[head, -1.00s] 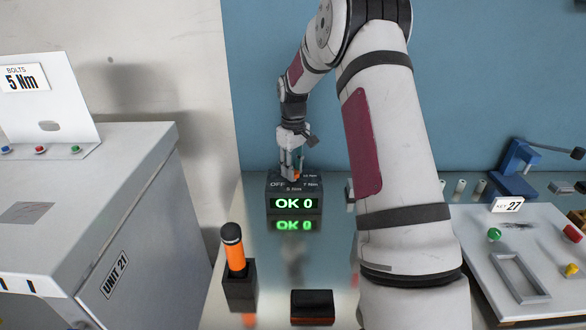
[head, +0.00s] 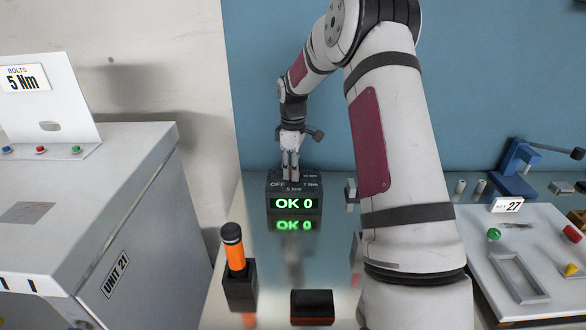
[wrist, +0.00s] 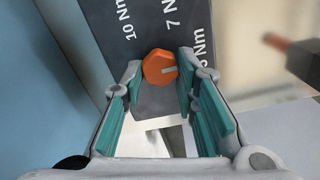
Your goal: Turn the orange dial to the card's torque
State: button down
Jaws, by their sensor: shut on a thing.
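The card (head: 25,79) at the left reads "BOLTS 5 Nm". The dark dial box (head: 295,205) stands on the bench, with OFF, 5 Nm, 7 Nm and 10 Nm marked on its top. Its green display reads "OK 0". In the wrist view the orange dial (wrist: 160,67) is a hexagonal knob. In the head view the fingers hide the dial.
An orange-handled tool (head: 234,250) stands in a black holder at the front left of the bench. A black and orange block (head: 312,306) lies at the front. A grey cabinet (head: 150,200) is at the left; a fixture plate (head: 530,245) is at the right.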

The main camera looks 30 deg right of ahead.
dwell(0.3)
jog(key=c, duration=1.3)
grip_release()
notch_tip(320, 180, up, 12)
